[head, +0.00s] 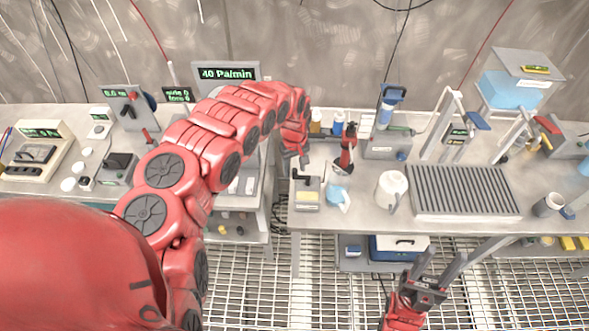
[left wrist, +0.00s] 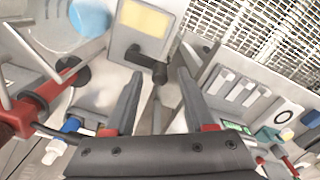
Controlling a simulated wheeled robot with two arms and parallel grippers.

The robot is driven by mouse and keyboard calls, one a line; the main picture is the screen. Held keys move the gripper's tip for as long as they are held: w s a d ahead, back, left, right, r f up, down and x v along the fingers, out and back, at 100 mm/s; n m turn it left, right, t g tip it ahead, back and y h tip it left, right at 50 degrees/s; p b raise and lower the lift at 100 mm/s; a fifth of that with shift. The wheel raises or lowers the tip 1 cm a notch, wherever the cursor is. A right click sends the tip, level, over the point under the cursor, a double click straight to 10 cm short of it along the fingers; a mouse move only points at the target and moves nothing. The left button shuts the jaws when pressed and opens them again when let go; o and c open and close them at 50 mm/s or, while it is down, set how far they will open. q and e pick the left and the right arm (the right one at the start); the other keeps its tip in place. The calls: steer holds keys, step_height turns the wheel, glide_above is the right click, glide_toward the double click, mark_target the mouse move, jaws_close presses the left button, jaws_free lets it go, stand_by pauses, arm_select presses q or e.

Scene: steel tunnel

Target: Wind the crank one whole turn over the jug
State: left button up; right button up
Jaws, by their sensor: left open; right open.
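A small grey box with a yellow label (head: 307,194) stands near the front left corner of the right-hand bench. Its black crank (left wrist: 150,64) shows in the left wrist view. A light-blue vessel (head: 340,198) stands just right of the box. A white jug with a handle (head: 392,188) stands further right; which vessel is the task's jug I cannot tell. My left gripper (head: 297,166) is above the box, open; in the left wrist view its fingertips (left wrist: 159,76) point at the crank, one on each side, contact unclear. My right gripper (head: 441,259) is open and empty, low before the bench.
A ribbed grey rack (head: 462,191) fills the bench right of the white jug. A red-and-black tool (head: 347,150) and small bottles (head: 327,124) stand behind the box. A gap with grating floor (head: 283,240) separates this bench from the left one.

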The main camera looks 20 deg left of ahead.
arm_select(q)
steer(key=shift+f, duration=0.75)
jaws_close()
